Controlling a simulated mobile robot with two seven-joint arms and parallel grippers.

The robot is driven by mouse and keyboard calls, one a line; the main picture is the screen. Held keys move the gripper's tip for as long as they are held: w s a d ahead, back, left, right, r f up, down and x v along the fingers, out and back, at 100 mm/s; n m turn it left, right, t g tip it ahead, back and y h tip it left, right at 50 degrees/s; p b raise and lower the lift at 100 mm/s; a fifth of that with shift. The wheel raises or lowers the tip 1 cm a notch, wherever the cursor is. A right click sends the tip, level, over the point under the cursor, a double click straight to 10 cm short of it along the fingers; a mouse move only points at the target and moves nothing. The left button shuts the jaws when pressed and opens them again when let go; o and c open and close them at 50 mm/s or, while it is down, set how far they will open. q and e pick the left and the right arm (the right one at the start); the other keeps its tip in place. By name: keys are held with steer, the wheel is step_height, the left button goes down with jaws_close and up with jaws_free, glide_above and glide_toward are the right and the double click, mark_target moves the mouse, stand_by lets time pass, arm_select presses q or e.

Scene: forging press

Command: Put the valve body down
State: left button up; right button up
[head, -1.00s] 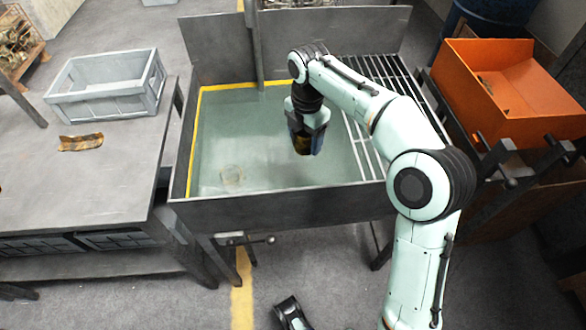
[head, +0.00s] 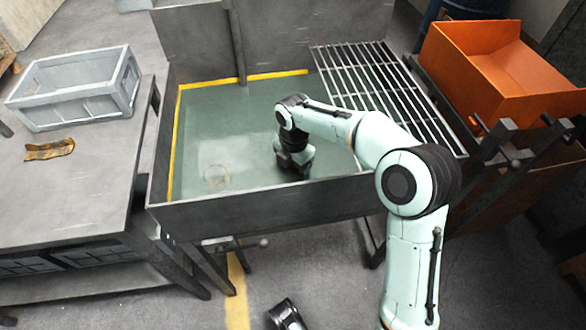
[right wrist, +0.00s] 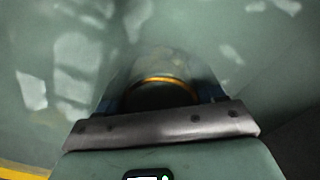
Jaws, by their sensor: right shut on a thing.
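My right gripper (head: 298,172) points down inside the tank (head: 270,205), at the level of the greenish liquid, its fingertips hidden in the head view. In the right wrist view the valve body (right wrist: 160,88) shows as a dark round end with a golden rim between the bluish fingers. The right gripper is shut on it. Its lower part is hidden, and I cannot tell whether it touches the tank bottom.
A slatted rack (head: 385,90) covers the tank's right side. An orange bin (head: 500,75) stands further right. A grey crate (head: 75,90) and a brownish curved piece (head: 48,150) are on the left table (head: 90,190). A pale round shape (head: 216,177) shows in the tank, left of the gripper.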

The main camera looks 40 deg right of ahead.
steer(key=o, duration=1.4)
steer(key=shift+f, duration=0.1)
steer(key=shift+c, duration=0.2)
step_height(320, 180, up, 5)
steer(key=shift+r+p, duration=0.1)
steer(key=shift+p, duration=0.75)
arm_select(q)
steer(key=s+d+r+g+h+p, duration=0.1)
steer(key=s+d+r+p, duration=0.1)
steer(key=s+d+r, duration=0.1)
steer(key=shift+s+r, duration=0.7)
steer(key=shift+r, duration=0.05)
arm_select(e)
step_height(320, 180, up, 7)
steer(key=shift+r, duration=0.1)
